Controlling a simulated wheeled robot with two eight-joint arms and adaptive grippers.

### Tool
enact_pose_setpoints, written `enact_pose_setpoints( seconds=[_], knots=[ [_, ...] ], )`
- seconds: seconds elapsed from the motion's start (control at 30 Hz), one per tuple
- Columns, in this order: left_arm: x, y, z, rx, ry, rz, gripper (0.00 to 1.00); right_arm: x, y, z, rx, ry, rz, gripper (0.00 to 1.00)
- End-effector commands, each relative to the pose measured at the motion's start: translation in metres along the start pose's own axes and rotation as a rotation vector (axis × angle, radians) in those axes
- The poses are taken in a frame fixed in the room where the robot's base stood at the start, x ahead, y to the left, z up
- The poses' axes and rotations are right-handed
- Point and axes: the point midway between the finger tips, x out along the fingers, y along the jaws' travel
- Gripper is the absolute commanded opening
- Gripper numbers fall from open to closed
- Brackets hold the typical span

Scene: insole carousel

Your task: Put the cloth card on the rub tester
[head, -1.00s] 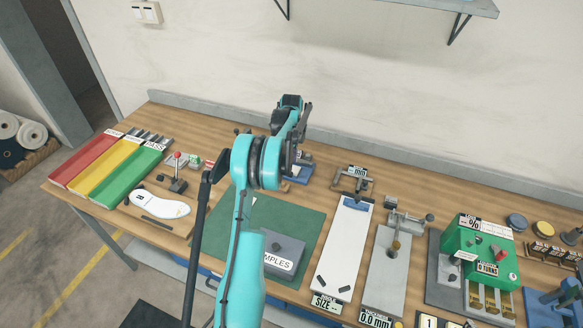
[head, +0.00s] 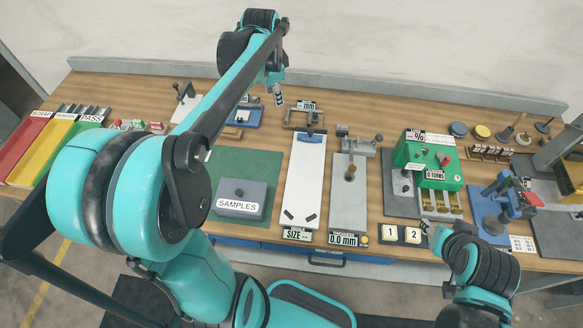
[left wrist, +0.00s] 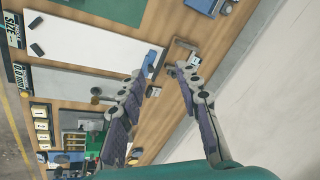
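My left gripper (head: 279,96) hangs over the back of the bench, near the mm gauge. In the left wrist view its two fingers (left wrist: 167,72) are apart with nothing between them. My right gripper (head: 428,229) is low at the front edge, beside the number tiles; its finger opening is not clear. No thing is plainly readable as the cloth card; a small white printed card (head: 522,243) lies at the front right. The rub tester is not labelled legibly; a blue machine with a red handle (head: 491,212) and a green turns-counter machine (head: 428,158) stand at the right.
A grey SAMPLES box (head: 240,199) sits on a green mat (head: 258,164). A white size board (head: 305,180) and a grey thickness gauge (head: 347,205) lie mid-bench. Red, yellow and green trays (head: 28,144) are at the left. Round pads (head: 458,129) stand at the back right.

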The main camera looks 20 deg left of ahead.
Motion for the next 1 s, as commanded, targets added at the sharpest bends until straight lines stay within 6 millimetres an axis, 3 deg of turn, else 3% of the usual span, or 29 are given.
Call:
enact_pose_setpoints(
  seconds=[0.03, 0.1, 0.3, 0.5, 0.67, 1.0],
  knots=[
    [-0.012, 0.027, 0.001, -0.051, 0.025, -0.017, 0.34, 0.000, 0.000, 0.000, 0.000, 0.000, 0.000, 0.40],
    [-0.024, 0.061, 0.005, -0.143, 0.065, -0.039, 0.34, 0.000, 0.000, 0.000, 0.000, 0.000, 0.000, 0.40],
    [-0.036, 0.152, 0.027, -0.404, 0.198, -0.067, 0.34, 0.000, 0.000, 0.000, 0.000, 0.000, 0.000, 0.40],
    [-0.026, 0.211, 0.050, -0.601, 0.307, -0.051, 0.34, 0.000, 0.000, 0.000, 0.000, 0.000, 0.000, 0.40],
    [-0.019, 0.229, 0.058, -0.672, 0.345, -0.038, 0.34, 0.000, 0.000, 0.000, 0.000, 0.000, 0.000, 0.40],
    [-0.017, 0.231, 0.059, -0.683, 0.349, -0.036, 0.34, 0.001, 0.000, 0.001, 0.000, 0.000, 0.000, 0.40]
  ],
)
